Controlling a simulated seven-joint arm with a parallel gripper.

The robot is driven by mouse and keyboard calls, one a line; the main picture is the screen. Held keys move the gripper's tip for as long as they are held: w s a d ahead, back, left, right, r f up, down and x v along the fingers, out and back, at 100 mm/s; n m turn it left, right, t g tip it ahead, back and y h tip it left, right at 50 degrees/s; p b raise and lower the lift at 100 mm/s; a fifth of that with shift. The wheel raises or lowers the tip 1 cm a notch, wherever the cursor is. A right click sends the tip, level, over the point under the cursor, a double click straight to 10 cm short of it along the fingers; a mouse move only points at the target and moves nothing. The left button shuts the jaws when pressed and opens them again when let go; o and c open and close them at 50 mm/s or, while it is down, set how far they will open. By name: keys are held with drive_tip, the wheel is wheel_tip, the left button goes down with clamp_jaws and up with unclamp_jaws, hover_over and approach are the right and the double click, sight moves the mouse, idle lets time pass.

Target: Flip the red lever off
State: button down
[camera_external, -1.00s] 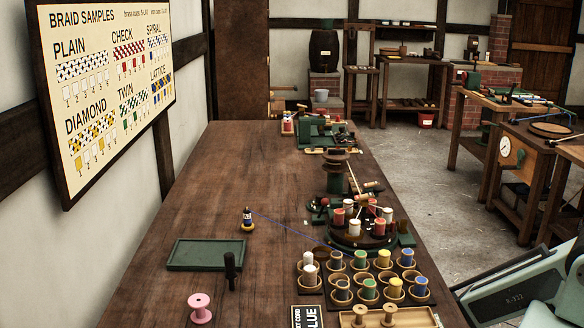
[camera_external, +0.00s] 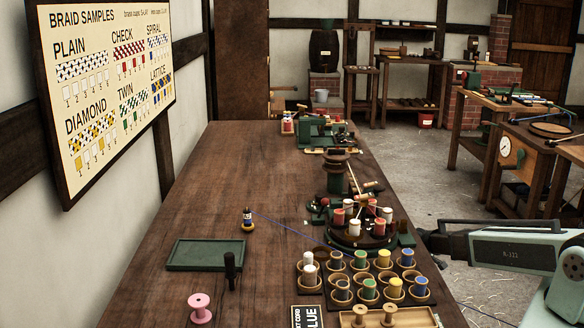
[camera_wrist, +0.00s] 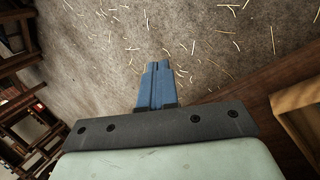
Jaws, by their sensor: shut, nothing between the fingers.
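The braiding machine (camera_external: 336,180) stands on the right side of the bench, with red and white bobbins around its round plate. A small red ball-shaped knob (camera_external: 324,202) shows at its left side; it looks like the red lever's end, but its tilt is too small to tell. My gripper (camera_external: 424,234) is just right of the machine, near the bench's right edge, well apart from the knob. In the wrist view my blue fingers (camera_wrist: 158,84) are together and empty, over the straw-strewn floor. The lever is not in the wrist view.
Wooden cups with coloured bobbins (camera_external: 368,284) stand in front of the machine. A blue cord runs from a small bobbin (camera_external: 247,219) toward it. A green tray (camera_external: 206,254), a black upright handle (camera_external: 230,270) and a pink spool (camera_external: 201,308) are at left. The bench's middle left is clear.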

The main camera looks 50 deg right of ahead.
drive_tip(key=w+d+r+n+t+h, duration=0.15)
drive_tip(key=w+d+r, duration=0.45)
drive_tip(key=r, duration=0.6)
drive_tip(key=w+d+r+t, duration=0.2)
drive_tip(key=w+d+r, duration=0.1)
drive_tip(key=w+r, duration=0.65)
drive_tip(key=w+d+r+t, duration=0.2)
drive_tip(key=w+d+r, duration=0.3)
drive_tip(key=r, duration=0.8)
drive_tip(key=s+a+r+n+y, duration=0.1)
drive_tip(key=a+r+n+y, duration=0.2)
drive_tip(key=a+n, duration=0.4)
drive_tip(key=s+a+r+n+y, duration=0.1)
drive_tip(key=a+r+n+y, duration=0.2)
drive_tip(key=a, duration=1.7)
drive_tip(key=s+a+r+n+y, duration=0.2)
drive_tip(key=a+r+n+y, duration=0.1)
drive_tip(key=a+n, duration=0.8)
drive_tip(key=a+r+g, duration=0.1)
drive_tip(key=a, duration=0.2)
drive_tip(key=shift+a+r+n, duration=0.15)
drive_tip(key=shift+n, duration=0.2)
